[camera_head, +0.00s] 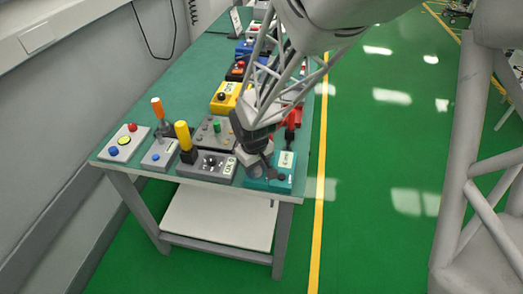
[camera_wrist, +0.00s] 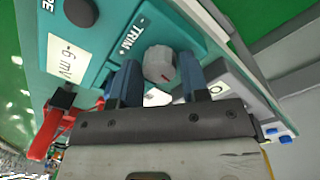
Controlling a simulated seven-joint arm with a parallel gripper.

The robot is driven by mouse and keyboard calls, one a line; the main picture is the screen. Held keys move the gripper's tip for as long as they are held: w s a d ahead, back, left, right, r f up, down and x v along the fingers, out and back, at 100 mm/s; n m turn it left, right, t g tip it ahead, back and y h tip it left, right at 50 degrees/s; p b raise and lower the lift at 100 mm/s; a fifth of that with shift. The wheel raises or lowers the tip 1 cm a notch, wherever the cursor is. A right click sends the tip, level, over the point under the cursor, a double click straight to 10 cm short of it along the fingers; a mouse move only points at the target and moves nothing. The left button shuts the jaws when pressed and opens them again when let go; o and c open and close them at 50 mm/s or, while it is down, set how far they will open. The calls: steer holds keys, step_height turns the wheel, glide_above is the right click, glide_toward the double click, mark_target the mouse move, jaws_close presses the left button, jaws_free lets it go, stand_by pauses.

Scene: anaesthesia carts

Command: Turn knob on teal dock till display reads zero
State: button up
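The teal dock (camera_head: 256,184) sits at the table's front right corner, partly hidden by my gripper (camera_head: 266,172). In the wrist view the teal dock (camera_wrist: 155,17) fills the upper left, with TRIM, plus and minus marks. Its display (camera_wrist: 65,64) shows a rotated mV reading with a minus sign; the digit looks like a 9 or 6, not zero. A pale grey faceted knob (camera_wrist: 158,64) with a small red mark lies at the tips of my gripper (camera_wrist: 157,78). The two blue fingers stand apart, one on each side of the knob; contact cannot be told.
A grey box with a black knob (camera_head: 209,161) stands just left of the dock. Red parts (camera_head: 293,113) and a yellow box (camera_head: 224,100) stand behind. A black knob (camera_wrist: 80,12) is also on the dock. Green floor (camera_head: 380,150) is clear right of the table.

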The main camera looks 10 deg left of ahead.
steer(key=c, duration=0.6)
steer(key=shift+o, duration=0.2)
steer(key=shift+m, duration=2.5)
steer(key=o, duration=0.9)
steer(key=shift+o, duration=0.2)
steer(key=shift+r, duration=0.15)
steer(key=shift+a+r, duration=0.15)
steer(key=shift+r, duration=3.6)
